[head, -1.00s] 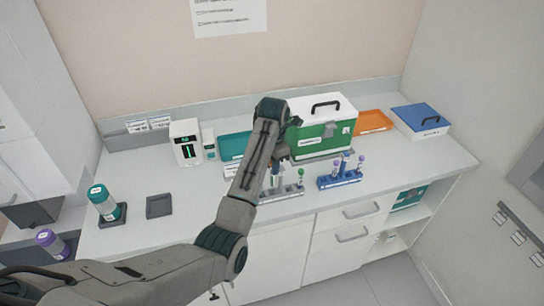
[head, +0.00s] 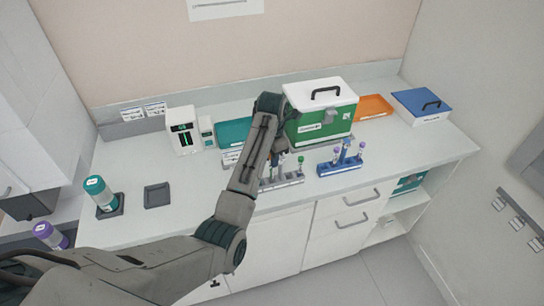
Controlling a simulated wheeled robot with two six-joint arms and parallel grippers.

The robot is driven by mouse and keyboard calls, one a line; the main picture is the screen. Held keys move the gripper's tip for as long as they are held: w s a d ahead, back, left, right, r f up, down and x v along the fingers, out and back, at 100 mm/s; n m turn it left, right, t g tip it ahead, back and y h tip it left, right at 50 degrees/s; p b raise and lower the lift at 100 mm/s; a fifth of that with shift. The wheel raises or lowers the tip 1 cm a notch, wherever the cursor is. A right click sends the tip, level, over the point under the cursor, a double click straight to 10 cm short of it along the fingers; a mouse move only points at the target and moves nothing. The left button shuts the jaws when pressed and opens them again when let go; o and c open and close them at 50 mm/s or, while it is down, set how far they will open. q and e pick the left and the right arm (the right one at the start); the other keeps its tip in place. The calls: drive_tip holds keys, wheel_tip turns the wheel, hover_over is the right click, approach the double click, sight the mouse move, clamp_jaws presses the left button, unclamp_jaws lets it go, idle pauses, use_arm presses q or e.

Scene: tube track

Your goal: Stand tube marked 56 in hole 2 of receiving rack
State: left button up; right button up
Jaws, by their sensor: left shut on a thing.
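A grey rack (head: 284,183) stands near the counter's front edge and holds a green-capped tube (head: 300,163) at its right end. A blue rack (head: 340,167) to its right holds several tubes with purple and blue caps. The numbers on tubes and racks are too small to read, so I cannot tell which is tube 56 or which is the receiving rack. My left gripper (head: 277,158) points down above the grey rack, shut on a tube that my arm and the jaws mostly hide. Whether that tube touches the rack I cannot tell. My right gripper is out of view.
A green and white box (head: 320,126) stands behind the racks. A teal tray (head: 234,132), an orange tray (head: 374,106) and a blue-lidded box (head: 421,106) line the back. A teal-capped bottle (head: 98,192) stands at left, near a dark square pad (head: 157,195). The right of the counter is clear.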

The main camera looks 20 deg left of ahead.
use_arm(q)
drive_tip(key=shift+f, duration=0.15)
drive_tip(key=shift+a, duration=0.1)
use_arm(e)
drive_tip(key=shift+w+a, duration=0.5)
use_arm(q)
drive_tip(key=shift+f, duration=0.15)
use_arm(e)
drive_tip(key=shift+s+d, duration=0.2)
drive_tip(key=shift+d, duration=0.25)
use_arm(q)
drive_tip(key=shift+f, duration=0.25)
drive_tip(key=shift+f, duration=0.35)
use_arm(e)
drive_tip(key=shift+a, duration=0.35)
use_arm(q)
drive_tip(key=shift+f, duration=0.65)
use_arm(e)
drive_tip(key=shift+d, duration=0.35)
